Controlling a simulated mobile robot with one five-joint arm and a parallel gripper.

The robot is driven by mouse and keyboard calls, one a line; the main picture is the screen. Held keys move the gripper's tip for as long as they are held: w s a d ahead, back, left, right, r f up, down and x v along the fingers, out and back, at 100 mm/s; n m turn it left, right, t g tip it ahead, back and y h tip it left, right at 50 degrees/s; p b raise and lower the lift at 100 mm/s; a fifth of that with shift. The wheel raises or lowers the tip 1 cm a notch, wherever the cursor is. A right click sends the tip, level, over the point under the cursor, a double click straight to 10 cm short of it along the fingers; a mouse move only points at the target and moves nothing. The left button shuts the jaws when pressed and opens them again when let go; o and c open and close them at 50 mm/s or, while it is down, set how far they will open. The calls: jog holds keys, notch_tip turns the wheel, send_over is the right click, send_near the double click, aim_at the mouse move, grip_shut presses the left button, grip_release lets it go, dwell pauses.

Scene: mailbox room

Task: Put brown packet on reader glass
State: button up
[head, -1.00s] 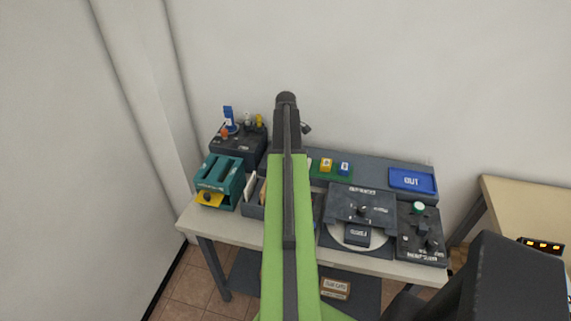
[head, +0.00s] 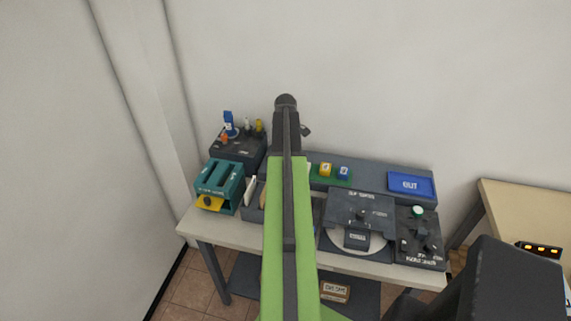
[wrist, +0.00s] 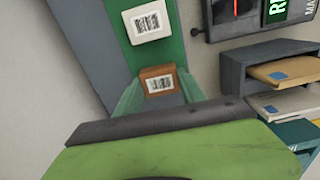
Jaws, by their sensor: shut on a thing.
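The brown packet (wrist: 157,81), with a white barcode label, is between the two green fingers of my gripper (wrist: 158,92) in the wrist view. My gripper is shut on it. A white packet (wrist: 148,22) with a barcode lies just beyond it on a green strip (wrist: 170,51). A dark unit with a red line (wrist: 236,7) and a lit green display (wrist: 275,9) shows at the top right; I cannot tell whether the red line is on the reader glass. In the head view my arm hides the gripper and the packet.
Grey trays (wrist: 236,72) with envelopes (wrist: 285,70) stand to the right in the wrist view. In the head view the table (head: 190,222) carries a teal box (head: 222,178), a dark device with a round plate (head: 345,242) and a blue screen (head: 411,185). A wall stands behind.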

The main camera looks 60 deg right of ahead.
jog(key=shift+r+p, duration=1.6)
jog(key=shift+r, duration=0.3)
jog(key=shift+f, duration=0.1)
